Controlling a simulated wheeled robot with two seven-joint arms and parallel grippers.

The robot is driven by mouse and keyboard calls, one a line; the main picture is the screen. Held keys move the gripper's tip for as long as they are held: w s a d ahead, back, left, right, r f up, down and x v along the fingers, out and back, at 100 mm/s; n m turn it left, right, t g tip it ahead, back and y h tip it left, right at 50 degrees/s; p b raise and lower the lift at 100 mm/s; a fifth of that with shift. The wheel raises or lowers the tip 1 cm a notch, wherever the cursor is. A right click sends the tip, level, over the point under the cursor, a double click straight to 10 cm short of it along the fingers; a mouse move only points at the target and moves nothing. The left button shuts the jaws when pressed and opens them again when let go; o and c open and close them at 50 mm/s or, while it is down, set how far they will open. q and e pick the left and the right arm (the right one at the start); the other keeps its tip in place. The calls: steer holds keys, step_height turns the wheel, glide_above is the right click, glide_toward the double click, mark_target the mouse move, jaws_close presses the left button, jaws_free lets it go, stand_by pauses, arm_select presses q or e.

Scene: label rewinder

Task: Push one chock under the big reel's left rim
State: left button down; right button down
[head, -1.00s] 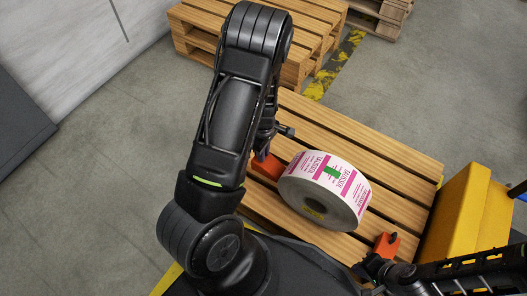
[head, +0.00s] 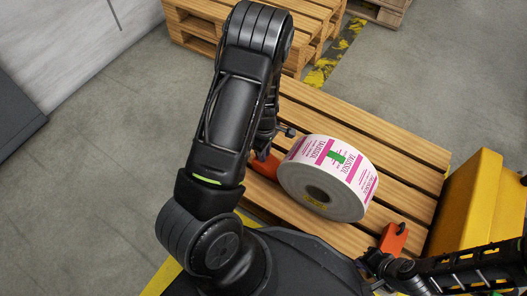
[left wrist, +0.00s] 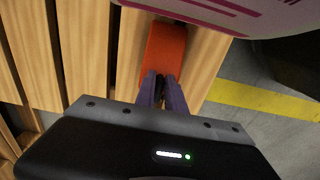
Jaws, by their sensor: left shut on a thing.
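The big reel (head: 328,178), with a white and pink label band, lies tilted on the wooden pallet (head: 400,150). An orange chock (head: 265,168) is at its left rim, partly hidden by my left arm. My left gripper (left wrist: 160,90) is shut on the near end of this chock (left wrist: 165,55), seen in the left wrist view. There the reel (left wrist: 235,12) is close beyond the chock; whether they touch is unclear. A second orange chock (head: 393,238) lies at the reel's lower right. My right gripper (head: 375,264) is beside it; its fingers are unclear.
A yellow block (head: 470,210) stands at the pallet's right side. More pallets (head: 310,40) are stacked behind. Yellow-black floor tape (head: 325,70) runs between. Open concrete floor lies to the left and far right.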

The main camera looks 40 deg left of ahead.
arm_select(q)
steer(key=shift+f, duration=0.45)
steer(key=shift+d+r, duration=0.2)
steer(key=shift+d, duration=0.35)
steer(key=c, duration=1.3)
jaws_free()
steer(key=shift+p, duration=0.3)
